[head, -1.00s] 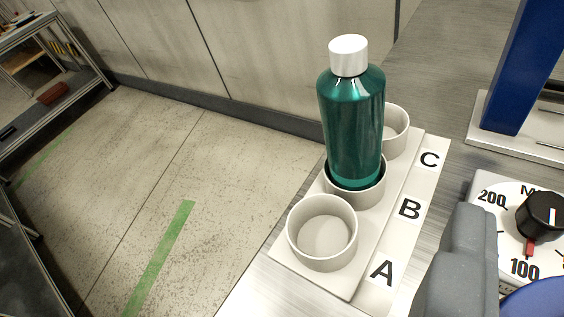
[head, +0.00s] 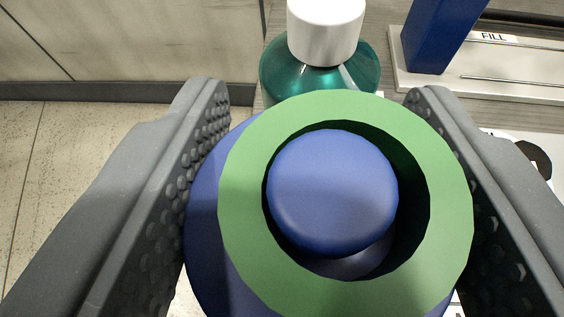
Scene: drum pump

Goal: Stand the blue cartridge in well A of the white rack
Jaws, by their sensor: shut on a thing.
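My gripper (head: 322,108) is shut on the blue cartridge (head: 332,188), its two grey padded fingers on the left and right sides. The cartridge is seen from above, with a green ring (head: 245,195) around a blue domed centre. It fills the lower middle of the head view and hides well A and nearly all of the white rack. I cannot tell how high its lower end is or whether it touches the rack. In the earlier frame, well A was empty at the near end of the rack.
A teal bottle (head: 318,75) with a white cap (head: 326,30) stands just beyond the cartridge; earlier it stood in well B. A blue post (head: 440,35) on a pale base (head: 500,65) is at the upper right. A dark knob (head: 533,158) shows beyond the right finger.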

